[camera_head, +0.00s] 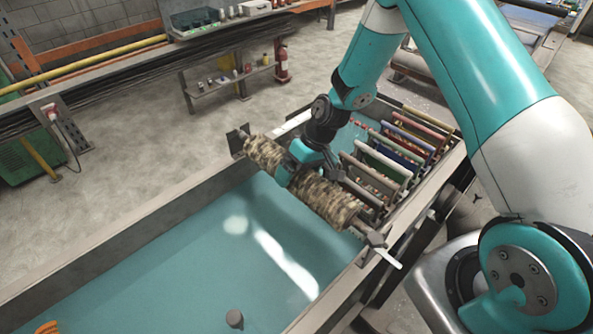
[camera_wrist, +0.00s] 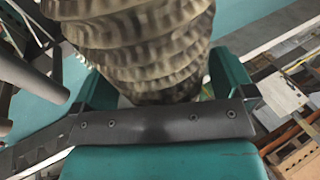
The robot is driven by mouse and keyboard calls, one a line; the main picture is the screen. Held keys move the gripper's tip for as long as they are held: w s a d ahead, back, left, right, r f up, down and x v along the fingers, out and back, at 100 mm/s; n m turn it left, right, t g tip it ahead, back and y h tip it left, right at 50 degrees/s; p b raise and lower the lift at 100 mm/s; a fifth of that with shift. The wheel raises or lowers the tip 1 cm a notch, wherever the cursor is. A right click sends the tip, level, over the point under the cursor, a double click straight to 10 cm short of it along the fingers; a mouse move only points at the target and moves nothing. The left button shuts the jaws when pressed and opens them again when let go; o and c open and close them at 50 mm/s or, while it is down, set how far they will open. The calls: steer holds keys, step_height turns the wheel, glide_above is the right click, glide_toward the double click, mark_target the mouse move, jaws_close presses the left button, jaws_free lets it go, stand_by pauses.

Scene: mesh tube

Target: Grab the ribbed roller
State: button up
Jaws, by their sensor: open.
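The ribbed roller (camera_head: 333,203) is a mottled brown and grey cylinder lying across the top of the teal-floored trough. Its ribbed surface fills the upper middle of the wrist view (camera_wrist: 135,45). My gripper (camera_head: 296,170) is at the roller's middle and hides part of it in the head view. In the wrist view, my teal jaws (camera_wrist: 165,85) are apart, one on each side of the roller. The roller lies between them; I cannot tell whether either jaw touches it.
A rack of several coloured panels (camera_head: 396,150) stands close behind the roller, to its right. The long trough (camera_head: 160,265) is mostly open at the front left, with a small grey knob (camera_head: 234,319) on its floor. A workbench (camera_head: 225,22) stands at the back.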

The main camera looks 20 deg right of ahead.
steer(key=shift+a+f, duration=0.15)
steer(key=shift+f, duration=0.1)
steer(key=c, duration=1)
steer(key=shift+c, duration=1.2)
steer(key=shift+r, duration=0.2)
